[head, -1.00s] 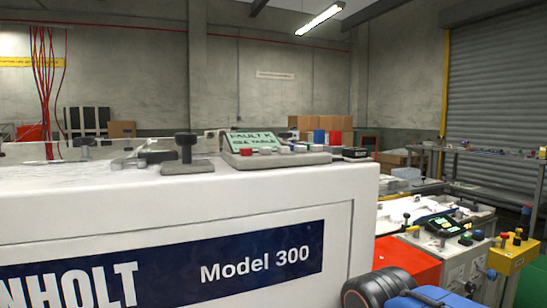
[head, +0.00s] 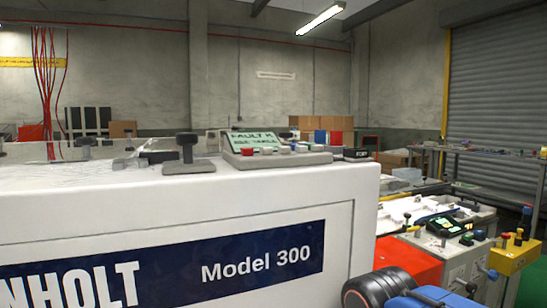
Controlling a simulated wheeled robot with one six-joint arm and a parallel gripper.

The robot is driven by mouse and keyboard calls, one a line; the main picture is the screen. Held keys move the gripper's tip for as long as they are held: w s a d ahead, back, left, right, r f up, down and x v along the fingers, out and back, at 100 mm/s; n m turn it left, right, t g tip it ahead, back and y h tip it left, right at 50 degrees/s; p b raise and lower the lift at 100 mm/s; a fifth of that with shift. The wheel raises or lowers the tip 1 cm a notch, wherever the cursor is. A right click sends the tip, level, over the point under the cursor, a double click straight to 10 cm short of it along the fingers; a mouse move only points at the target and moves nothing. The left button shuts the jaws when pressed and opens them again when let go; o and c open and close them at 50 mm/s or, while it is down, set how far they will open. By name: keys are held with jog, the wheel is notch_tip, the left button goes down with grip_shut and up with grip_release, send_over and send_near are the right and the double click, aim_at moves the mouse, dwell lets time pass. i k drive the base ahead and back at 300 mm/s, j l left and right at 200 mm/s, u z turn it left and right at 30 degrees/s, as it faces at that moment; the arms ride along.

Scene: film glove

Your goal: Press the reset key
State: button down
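A sloped grey control panel (head: 312,158) sits on top of the white machine (head: 190,205). Its green screen (head: 254,139) shows "FAULT" and a blurred second line. My gripper is not in view, and nothing is seen touching the keys.
A black lever knob (head: 187,146) stands left of the panel. A second console (head: 446,226) with coloured buttons is at the lower right, beside a yellow button box (head: 514,254). A black cylinder (head: 378,288) and blue part fill the bottom right. A grey shutter (head: 492,90) stands behind.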

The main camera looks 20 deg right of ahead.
aim_at(244, 152)
jog(key=k+j+z, duration=0.3)
jog(key=k+j, duration=0.25)
jog(key=j, duration=0.25)
jog(key=k+j+z, duration=0.3)
jog(key=k+j, duration=0.3)
jog(key=k, duration=0.05)
